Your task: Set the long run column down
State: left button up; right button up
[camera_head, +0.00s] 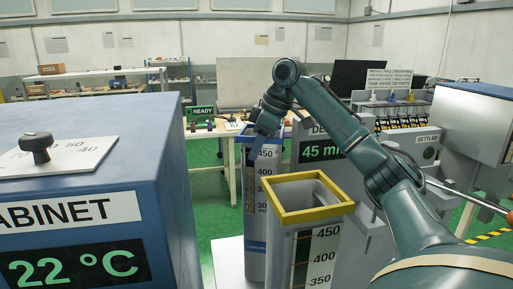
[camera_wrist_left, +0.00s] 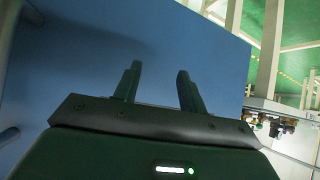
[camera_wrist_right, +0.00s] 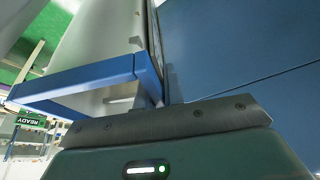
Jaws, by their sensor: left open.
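A tall grey column with a blue rim (camera_head: 255,205) and a 450–300 scale stands upright behind a second grey column with a yellow rim (camera_head: 318,262). I cannot read which one is the long run column. My right gripper (camera_head: 264,128) is at the top of the blue-rimmed column, and appears shut on its wall. In the right wrist view the blue rim (camera_wrist_right: 85,82) lies close against the jaws; the fingertips are mostly hidden. Whether the column's foot touches the white surface cannot be told. My left gripper (camera_wrist_left: 157,72) is open and empty, facing a blue surface.
A blue cabinet (camera_head: 80,170) reading 22 °C fills the left. A grey unit with a 45 min display (camera_head: 322,150) stands behind the columns. A white surface (camera_head: 226,258) lies under them, with a bare strip at left. A settling unit (camera_head: 420,145) is at right.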

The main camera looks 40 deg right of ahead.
jog(key=o, duration=0.4)
jog(key=v, duration=1.2)
jog(key=shift+r, duration=0.15)
jog(key=shift+s, duration=0.1)
dwell(0.3)
